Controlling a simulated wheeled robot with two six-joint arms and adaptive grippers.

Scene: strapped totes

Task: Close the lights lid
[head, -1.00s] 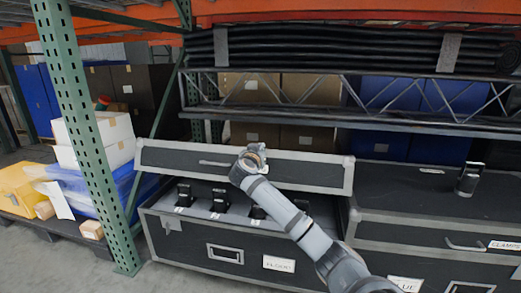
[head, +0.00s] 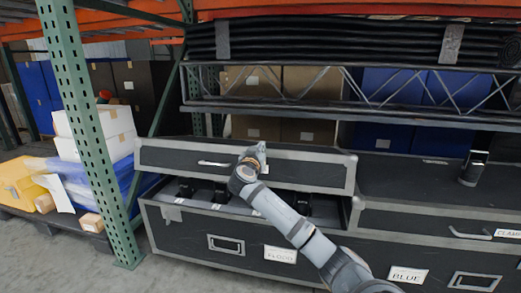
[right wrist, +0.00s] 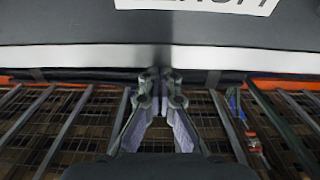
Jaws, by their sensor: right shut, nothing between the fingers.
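The lights lid (head: 300,171) is black with silver edging and stands partly raised over the black lights case (head: 190,232), whose front label seems to read "FLOOD". Several black lights (head: 220,192) show in the gap beneath it. My right gripper (head: 261,152) is at the lid's front face, near its middle, and covers part of it. In the right wrist view the fingers (right wrist: 160,82) are shut and empty, with their tips at the lid's silver edge (right wrist: 80,57). Whether they touch it is hard to tell. My left gripper is not in view.
A green rack post (head: 88,130) stands at the left. Black rolls and a metal truss (head: 300,88) lie on the shelf above.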

